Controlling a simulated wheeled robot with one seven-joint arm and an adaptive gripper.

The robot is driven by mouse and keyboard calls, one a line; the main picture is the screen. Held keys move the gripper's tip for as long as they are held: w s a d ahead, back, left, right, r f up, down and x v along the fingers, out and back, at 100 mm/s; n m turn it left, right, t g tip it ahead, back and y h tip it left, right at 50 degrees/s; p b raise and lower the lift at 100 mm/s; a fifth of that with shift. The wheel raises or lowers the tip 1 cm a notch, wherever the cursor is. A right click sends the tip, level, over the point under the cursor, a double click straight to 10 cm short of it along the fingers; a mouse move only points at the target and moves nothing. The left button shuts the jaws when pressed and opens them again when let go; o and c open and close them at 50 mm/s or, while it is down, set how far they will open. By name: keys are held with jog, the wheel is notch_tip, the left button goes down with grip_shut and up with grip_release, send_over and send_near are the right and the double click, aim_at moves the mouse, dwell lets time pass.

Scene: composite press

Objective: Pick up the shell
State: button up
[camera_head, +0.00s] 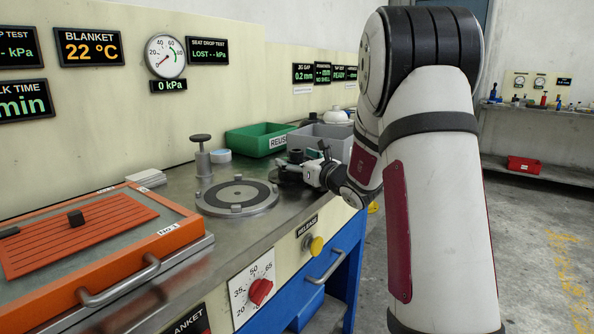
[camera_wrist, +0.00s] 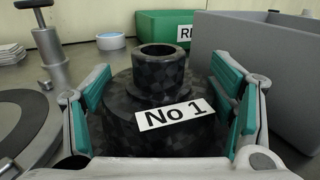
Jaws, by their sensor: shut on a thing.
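The shell (camera_wrist: 160,125) is a dark, checkered carbon piece with a raised round collar and a white "No 1" label. It stands upright in the middle of the wrist view, and a small dark part of it shows in the head view (camera_head: 285,175). My gripper (camera_wrist: 168,100) has its teal-padded fingers on the left and right sides of the shell and is shut on it. In the head view my gripper (camera_head: 308,170) is low over the bench top, beyond the round plate. The underside of the shell is hidden, so I cannot tell whether it touches the bench.
A grey bin (camera_wrist: 265,65) stands close behind on the right, and a green "REUSE" bin (camera_head: 258,138) is farther back. A round plate (camera_head: 237,195) and a knobbed metal post (camera_head: 202,157) are at left. The orange-framed press (camera_head: 190,222) occupies the near left.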

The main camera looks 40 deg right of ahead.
aim_at(297, 150)
jog(key=shift+r, duration=0.15)
jog(key=shift+r+p, duration=0.3)
jog(key=shift+r, duration=0.25)
notch_tip(297, 150, up, 2)
jog(key=shift+r+p, duration=0.15)
jog(key=shift+p, duration=0.35)
jog(key=s+a+r+p, duration=0.1)
jog(key=s+a+p, duration=0.1)
jog(key=s, duration=1.4)
jog(key=shift+a+r, duration=0.15)
jog(key=shift+r, duration=0.05)
jog(key=shift+w, duration=0.1)
jog(key=w+a+r+n+g+y+p, duration=0.1)
jog(key=w+a+n+g+y+p, duration=0.2)
jog(key=w+a+y, duration=0.3)
jog(key=w+a+r+n+g+y+p, duration=0.2)
jog(key=w+a+n+y+p, duration=0.3)
jog(key=a, duration=0.5)
jog(key=shift+w+a+r+n+g+y, duration=0.35)
jog(key=shift+w+n+y, duration=0.35)
jog(key=shift+w+y, duration=0.4)
